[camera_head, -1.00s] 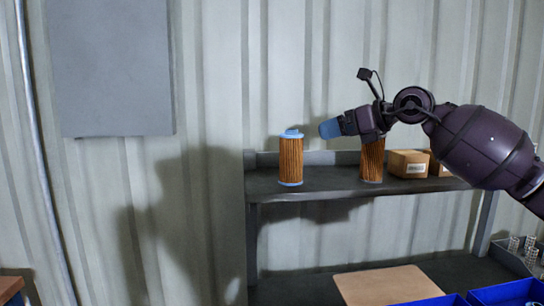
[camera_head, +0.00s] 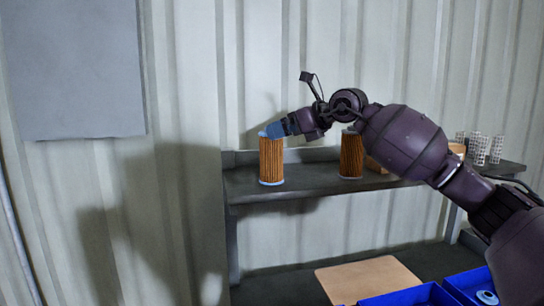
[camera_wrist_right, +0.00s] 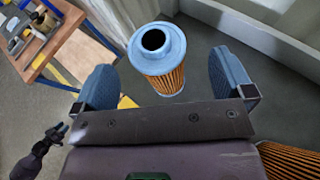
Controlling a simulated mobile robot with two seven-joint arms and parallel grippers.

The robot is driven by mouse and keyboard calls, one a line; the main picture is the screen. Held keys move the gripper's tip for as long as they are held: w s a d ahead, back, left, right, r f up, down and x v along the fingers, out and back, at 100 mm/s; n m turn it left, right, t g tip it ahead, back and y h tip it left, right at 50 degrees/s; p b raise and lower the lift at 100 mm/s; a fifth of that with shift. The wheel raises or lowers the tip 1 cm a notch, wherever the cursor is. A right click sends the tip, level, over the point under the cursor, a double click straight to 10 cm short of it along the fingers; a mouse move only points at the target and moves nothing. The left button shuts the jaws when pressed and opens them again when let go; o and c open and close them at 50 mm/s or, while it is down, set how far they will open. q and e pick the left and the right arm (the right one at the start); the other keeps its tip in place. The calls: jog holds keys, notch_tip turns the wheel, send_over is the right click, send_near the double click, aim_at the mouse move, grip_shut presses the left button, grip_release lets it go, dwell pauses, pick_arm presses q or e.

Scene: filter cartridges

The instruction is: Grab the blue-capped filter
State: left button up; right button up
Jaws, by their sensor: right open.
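The blue-capped filter (camera_head: 271,160) stands upright near the left end of the grey shelf, with orange-brown pleats and blue end caps. My right gripper (camera_head: 279,129) is at its top, covering part of the cap's right side. In the right wrist view the filter (camera_wrist_right: 158,52) shows its round cap with a dark hole, lying between the two spread blue fingers of my right gripper (camera_wrist_right: 165,68). Gaps show on both sides, so the gripper is open and empty. What looks like my left gripper (camera_wrist_right: 42,150) shows small and dark at lower left; its jaw state is unclear.
A second, dark-capped filter (camera_head: 351,155) stands to the right on the shelf (camera_head: 310,184), partly behind my right arm. Boxes (camera_head: 375,165) are mostly hidden behind the arm. White mesh cylinders (camera_head: 479,148) are at the right. Blue bins (camera_head: 408,296) and a brown board (camera_head: 365,276) are below.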

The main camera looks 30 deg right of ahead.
jog(key=x, duration=0.4)
jog(key=shift+a+p, duration=0.15)
jog(key=shift+p, duration=0.15)
jog(key=shift+s, duration=0.1)
jog(key=c, duration=1.3)
